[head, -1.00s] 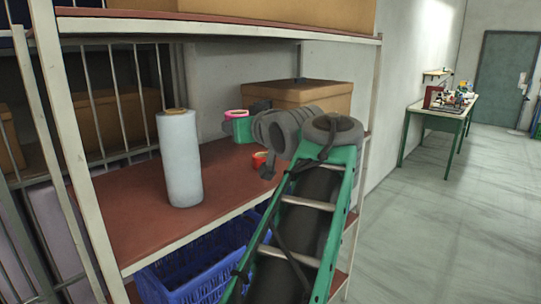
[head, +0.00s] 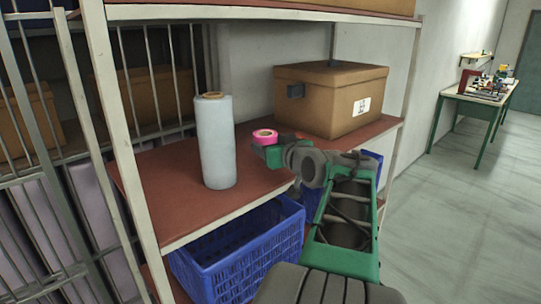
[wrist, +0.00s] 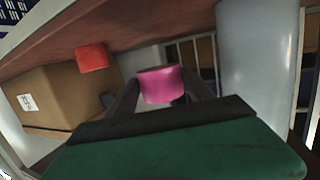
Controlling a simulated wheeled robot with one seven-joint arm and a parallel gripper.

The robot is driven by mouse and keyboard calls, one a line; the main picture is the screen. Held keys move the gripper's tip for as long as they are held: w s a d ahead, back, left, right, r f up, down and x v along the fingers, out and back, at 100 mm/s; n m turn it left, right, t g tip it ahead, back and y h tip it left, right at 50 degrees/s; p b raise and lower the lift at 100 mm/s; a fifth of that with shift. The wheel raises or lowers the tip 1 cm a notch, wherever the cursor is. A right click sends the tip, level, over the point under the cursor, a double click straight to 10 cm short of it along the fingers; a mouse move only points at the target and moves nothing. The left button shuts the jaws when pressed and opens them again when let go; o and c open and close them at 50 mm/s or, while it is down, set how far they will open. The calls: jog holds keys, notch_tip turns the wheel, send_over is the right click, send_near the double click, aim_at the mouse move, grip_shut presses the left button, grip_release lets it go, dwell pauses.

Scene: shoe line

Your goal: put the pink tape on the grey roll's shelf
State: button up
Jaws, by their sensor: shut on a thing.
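The pink tape (head: 265,136) is held in my gripper (head: 272,150), to the right of the grey roll. In the wrist view my fingers are shut on the pink tape (wrist: 160,84), one on each side. The grey roll (head: 215,145) stands upright on the reddish-brown middle shelf (head: 175,210); it also shows at the right of the wrist view (wrist: 257,65). The tape appears over that shelf; I cannot tell its exact height, as my gripper hides the space below it.
A red roll (wrist: 92,57) lies on the shelf by the brown box (head: 335,95), which stands at the back right. A blue crate (head: 235,260) sits below. The rack's front post (head: 130,150) stands left of the grey roll. Shelf between roll and gripper looks clear.

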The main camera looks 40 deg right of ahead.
jog(key=f, duration=0.2)
jog(key=w+d+f, duration=0.1)
jog(key=f, duration=0.1)
jog(key=w+f, duration=0.1)
jog(key=shift+w+d+f+p, duration=0.1)
jog(key=shift+d+f+p, duration=0.2)
jog(key=shift+f+p, duration=0.1)
jog(key=shift+f, duration=0.35)
jog(key=o, duration=1.4)
jog(key=shift+r, duration=0.1)
jog(key=shift+r, duration=0.3)
jog(key=b+v, duration=0.2)
jog(key=v, duration=1)
jog(key=shift+f+b, duration=0.25)
jog(key=shift+b, duration=0.15)
